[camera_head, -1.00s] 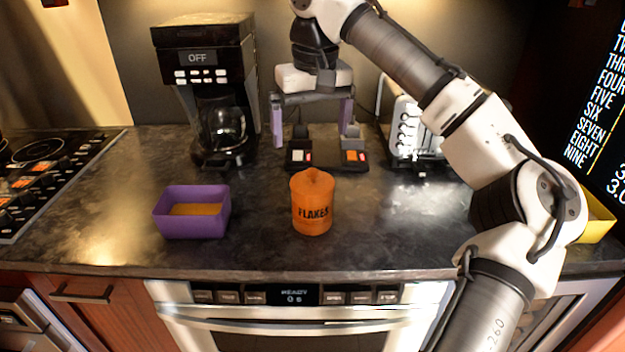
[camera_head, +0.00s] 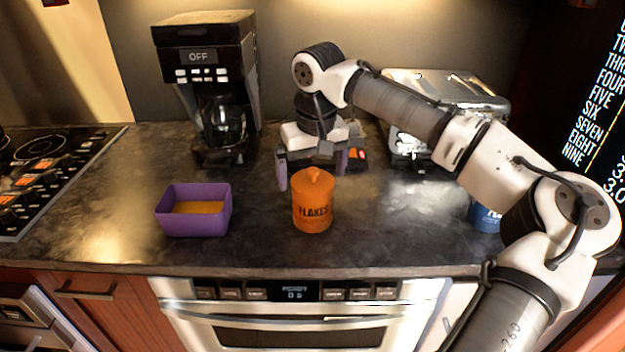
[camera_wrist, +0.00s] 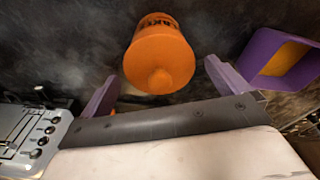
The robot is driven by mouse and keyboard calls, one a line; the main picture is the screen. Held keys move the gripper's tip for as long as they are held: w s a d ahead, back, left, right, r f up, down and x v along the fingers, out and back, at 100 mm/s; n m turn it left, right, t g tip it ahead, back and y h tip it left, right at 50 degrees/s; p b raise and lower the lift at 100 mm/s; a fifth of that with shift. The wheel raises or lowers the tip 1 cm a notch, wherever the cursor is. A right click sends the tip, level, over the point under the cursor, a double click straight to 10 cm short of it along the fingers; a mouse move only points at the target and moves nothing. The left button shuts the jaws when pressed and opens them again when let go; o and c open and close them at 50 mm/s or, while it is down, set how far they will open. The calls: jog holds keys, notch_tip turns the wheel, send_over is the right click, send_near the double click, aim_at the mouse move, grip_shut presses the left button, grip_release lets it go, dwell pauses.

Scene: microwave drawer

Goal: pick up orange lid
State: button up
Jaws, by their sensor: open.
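The orange lid (camera_head: 313,185) with a small knob sits on top of the orange canister (camera_head: 312,217) marked FLAKES, upright on the dark counter. In the wrist view the lid (camera_wrist: 160,62) faces the camera, with the canister's lettered side (camera_wrist: 157,21) above it. My gripper (camera_head: 312,180) is open and empty, just behind the lid in the head view, its purple fingers spread to either side. In the wrist view the fingertips of my gripper (camera_wrist: 160,76) lie left and right of the lid, with gaps on both sides; I see no contact.
A purple bin (camera_head: 168,220) with something orange inside stands left of the canister. A coffee maker (camera_head: 205,80) and a toaster (camera_head: 450,85) stand at the back. A blue can (camera_head: 487,217) is partly hidden by my arm. The counter's front is clear.

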jog(key=c, duration=1)
jog(key=shift+r, duration=0.1)
